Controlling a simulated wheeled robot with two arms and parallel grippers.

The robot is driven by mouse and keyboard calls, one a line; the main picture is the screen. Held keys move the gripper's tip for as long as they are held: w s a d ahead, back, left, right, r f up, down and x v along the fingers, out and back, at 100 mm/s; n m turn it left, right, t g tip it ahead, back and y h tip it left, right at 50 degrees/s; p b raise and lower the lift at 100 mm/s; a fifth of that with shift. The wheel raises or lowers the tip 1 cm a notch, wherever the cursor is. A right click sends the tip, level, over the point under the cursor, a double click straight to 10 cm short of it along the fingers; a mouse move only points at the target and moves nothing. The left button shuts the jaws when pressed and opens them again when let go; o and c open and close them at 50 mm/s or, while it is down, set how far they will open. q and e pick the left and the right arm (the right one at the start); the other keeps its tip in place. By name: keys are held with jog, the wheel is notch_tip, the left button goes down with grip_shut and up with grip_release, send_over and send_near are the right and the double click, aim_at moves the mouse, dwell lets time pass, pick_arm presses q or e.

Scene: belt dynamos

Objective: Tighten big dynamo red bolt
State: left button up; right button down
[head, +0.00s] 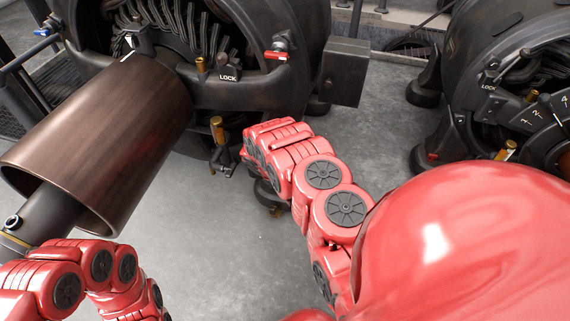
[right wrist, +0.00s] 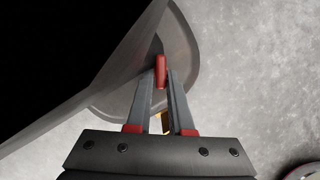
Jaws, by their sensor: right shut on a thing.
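The big dynamo (head: 255,90) is a dark machine at the upper left of the head view, with a large brown cylinder (head: 115,120) on its near side. In the right wrist view my right gripper (right wrist: 161,80) has its two grey fingers shut on the red bolt (right wrist: 161,70), against a grey curved foot of the machine (right wrist: 188,62). In the head view my right arm reaches toward the dynamo's lower part and hides the bolt and this gripper. My left arm shows at the lower left, but its gripper is not visible.
A red-ended lever (head: 276,55) and a LOCK label (head: 228,77) are on the dynamo's face. A brass-topped post (head: 217,128) stands left of my right arm. A second dynamo (head: 500,80) stands at the right. Bare grey floor (head: 365,130) lies between the machines.

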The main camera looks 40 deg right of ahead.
dwell(0.3)
jog(key=c, duration=0.8)
grip_release()
jog(key=shift+r, duration=0.1)
